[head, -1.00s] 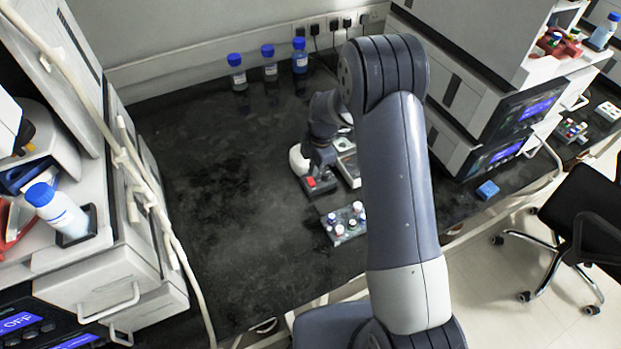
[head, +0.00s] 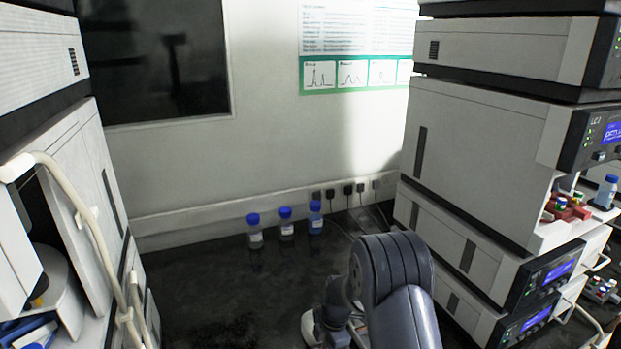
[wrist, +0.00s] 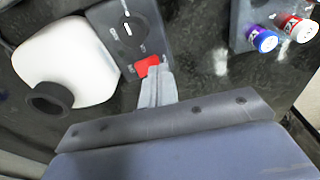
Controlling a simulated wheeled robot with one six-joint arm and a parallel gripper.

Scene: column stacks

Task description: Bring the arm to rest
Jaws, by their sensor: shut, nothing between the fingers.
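My gripper (wrist: 158,88) shows in the wrist view with its fingers together and nothing between them. Its tips are over or beside a red square (wrist: 147,66) on a dark grey device (wrist: 122,32); I cannot tell whether they touch it. In the head view my arm rises at the lower right of centre, and the gripper is out of sight there.
A white bottle with a dark cap (wrist: 65,62) is left of the fingers. Vials with purple (wrist: 262,40) and red (wrist: 298,28) caps stand at the right. Blue-capped bottles (head: 286,225) line the back wall. Instrument stacks (head: 480,150) flank the dark bench (head: 200,290).

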